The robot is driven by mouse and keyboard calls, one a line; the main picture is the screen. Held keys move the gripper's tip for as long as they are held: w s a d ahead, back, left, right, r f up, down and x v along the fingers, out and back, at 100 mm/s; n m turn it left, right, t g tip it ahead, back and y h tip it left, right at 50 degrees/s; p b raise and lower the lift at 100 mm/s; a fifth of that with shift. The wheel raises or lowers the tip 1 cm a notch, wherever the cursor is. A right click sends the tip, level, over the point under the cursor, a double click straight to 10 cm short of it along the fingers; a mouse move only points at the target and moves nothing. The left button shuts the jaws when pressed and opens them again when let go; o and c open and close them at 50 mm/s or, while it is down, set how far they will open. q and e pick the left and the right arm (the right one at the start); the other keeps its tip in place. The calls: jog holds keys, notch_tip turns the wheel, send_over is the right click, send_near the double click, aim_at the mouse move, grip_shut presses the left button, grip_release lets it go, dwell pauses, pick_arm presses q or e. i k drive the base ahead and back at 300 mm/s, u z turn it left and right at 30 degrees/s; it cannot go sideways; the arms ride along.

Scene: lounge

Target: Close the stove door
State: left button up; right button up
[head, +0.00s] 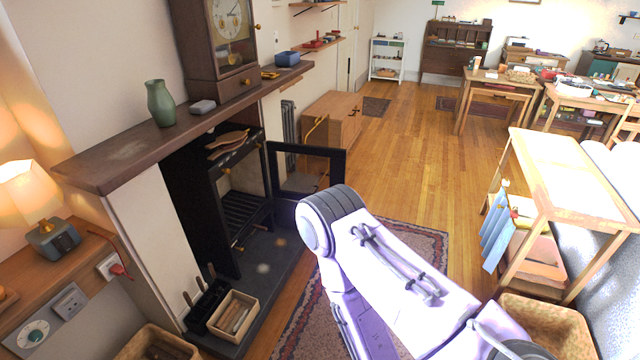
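The black stove (244,207) stands in the fireplace at the left, and its dark inside with a slatted grate shows. Its door (341,165), a black frame around a see-through pane, stands swung open to the right of the stove opening. My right arm comes in from the lower right, and its bent joint covers the lower right part of the door. I cannot tell whether the arm touches the door. My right gripper is not visible, and no part of my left arm or gripper shows.
A dark mantel shelf (125,150) juts out above the stove, with a green vase (160,103) and a clock. A basket (233,315) and a black tool holder stand on the hearth. A patterned rug (430,238) lies in front.

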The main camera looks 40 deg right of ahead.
aim_at(337, 157)
jog(key=k, duration=0.15)
jog(key=z, duration=2.05)
jog(key=i, duration=5.2)
jog(key=u, duration=3.65)
jog(key=i, duration=1)
jog(key=z, duration=0.05)
